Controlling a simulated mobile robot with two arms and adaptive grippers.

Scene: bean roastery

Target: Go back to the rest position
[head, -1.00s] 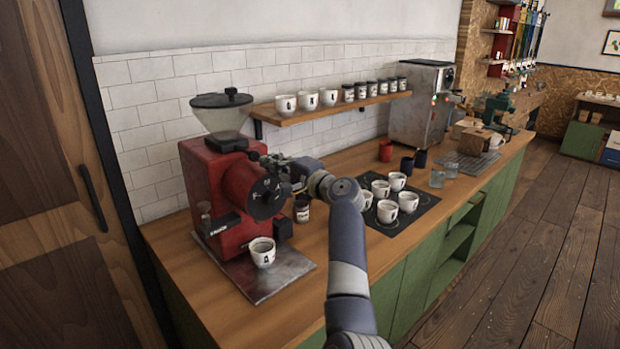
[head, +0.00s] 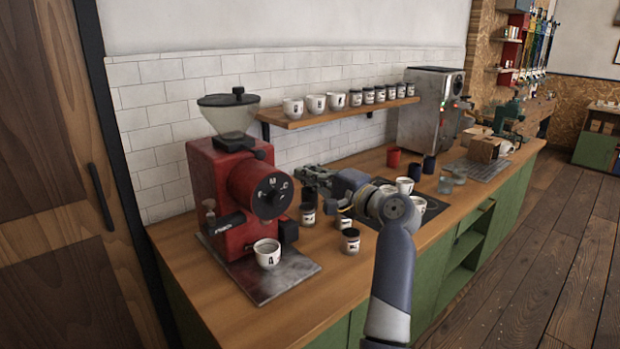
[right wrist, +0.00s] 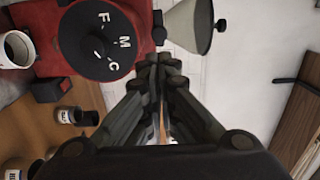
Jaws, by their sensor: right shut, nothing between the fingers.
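My right gripper (head: 318,177) is shut and empty. It is held above the counter, just right of the red grinder (head: 225,195), and points toward the wall. In the right wrist view its fingers (right wrist: 160,62) are together, with the grinder's dial (right wrist: 100,42), marked F, M and C, at upper left. The fingers look apart from the dial. A white cup (head: 267,253) marked A stands on the grinder's metal base. My left gripper is not in view.
Small dark-lidded jars (head: 350,241) stand on the counter below my right arm. White cups (head: 404,186) stand on a dark mat, partly hidden by the arm. A wall shelf (head: 340,114) holds cups and jars. A steel machine (head: 425,108) stands farther back.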

